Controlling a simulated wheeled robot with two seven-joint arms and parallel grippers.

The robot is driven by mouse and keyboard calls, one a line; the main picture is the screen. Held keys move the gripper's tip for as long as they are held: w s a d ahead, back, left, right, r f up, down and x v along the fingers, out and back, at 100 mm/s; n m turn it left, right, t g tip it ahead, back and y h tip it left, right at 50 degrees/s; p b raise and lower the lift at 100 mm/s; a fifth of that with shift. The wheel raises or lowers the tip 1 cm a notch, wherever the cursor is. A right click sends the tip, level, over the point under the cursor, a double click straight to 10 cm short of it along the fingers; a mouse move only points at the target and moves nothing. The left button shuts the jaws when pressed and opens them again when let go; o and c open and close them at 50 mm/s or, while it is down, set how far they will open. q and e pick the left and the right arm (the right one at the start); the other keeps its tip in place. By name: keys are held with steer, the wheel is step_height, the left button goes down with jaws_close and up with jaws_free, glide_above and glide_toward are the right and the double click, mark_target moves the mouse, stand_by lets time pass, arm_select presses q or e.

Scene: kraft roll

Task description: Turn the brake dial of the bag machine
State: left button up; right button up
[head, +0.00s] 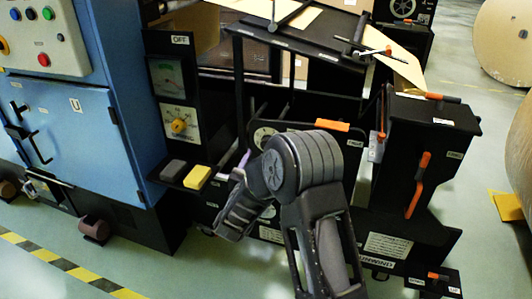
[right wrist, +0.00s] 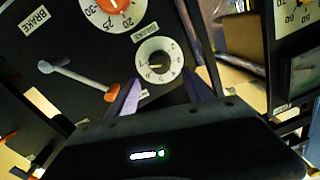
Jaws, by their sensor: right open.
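In the right wrist view a small white dial (right wrist: 153,65) with a dark centre knob and numbers around its rim sits on a black panel, a small label beside it. A plate reading BRAKE (right wrist: 36,20) is at the upper left. My right gripper (right wrist: 162,77) is open, its two purple fingers pointing at the small dial, one on each side of its lower part. In the head view a white dial (head: 263,135) shows partly behind my right arm, which hides much of that panel. My left gripper is out of view.
A larger dial with an orange centre (right wrist: 112,6) and an orange-tipped lever (right wrist: 112,93) lie close to the fingers. In the head view, a blue cabinet (head: 65,135), yellow block (head: 197,177) and orange-handled lever (head: 418,185) surround my arm.

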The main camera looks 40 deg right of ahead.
steer(key=b+x, duration=0.1)
steer(key=x, duration=0.6)
steer(key=shift+w+d, duration=0.3)
steer(key=shift+c, duration=0.6)
steer(key=shift+a, duration=0.1)
jaws_close()
